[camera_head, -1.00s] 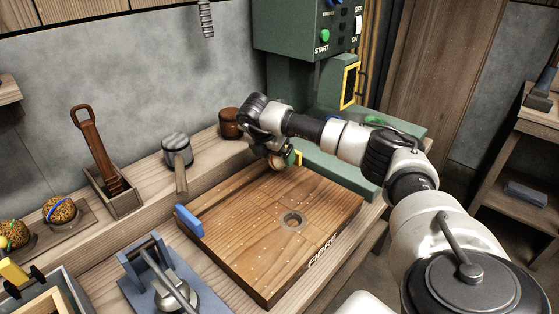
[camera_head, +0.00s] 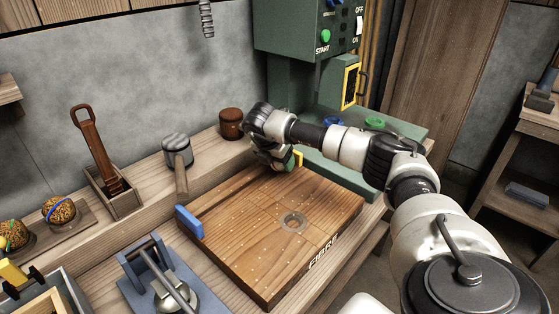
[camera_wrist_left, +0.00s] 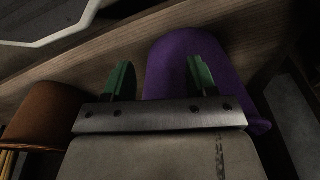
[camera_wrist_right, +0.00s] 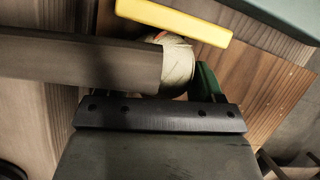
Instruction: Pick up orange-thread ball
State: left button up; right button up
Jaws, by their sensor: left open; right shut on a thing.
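A cream ball (camera_wrist_right: 178,65) with a trace of orange-red thread at its top edge is between the fingers of my right gripper (camera_wrist_right: 180,80) in the right wrist view. The right green finger touches its side; a grey-brown bar hides the other finger and part of the ball. In the head view my right gripper (camera_head: 282,164) is low at the board's back corner, and it hides the ball. My left gripper (camera_wrist_left: 160,78) shows only in the left wrist view. Its green fingers are apart and empty, with a purple cylinder (camera_wrist_left: 180,65) beyond them.
The wooden board (camera_head: 240,225) lies on the bench, with a blue block (camera_head: 189,222) and a yellow block (camera_head: 298,158) at its edges. A mallet (camera_head: 178,155) and a brown pot (camera_head: 231,123) stand behind. A blue-threaded ball (camera_head: 60,209) sits at left. The green machine (camera_head: 310,50) rises behind.

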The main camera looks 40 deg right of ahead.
jog(key=shift+r, duration=0.1)
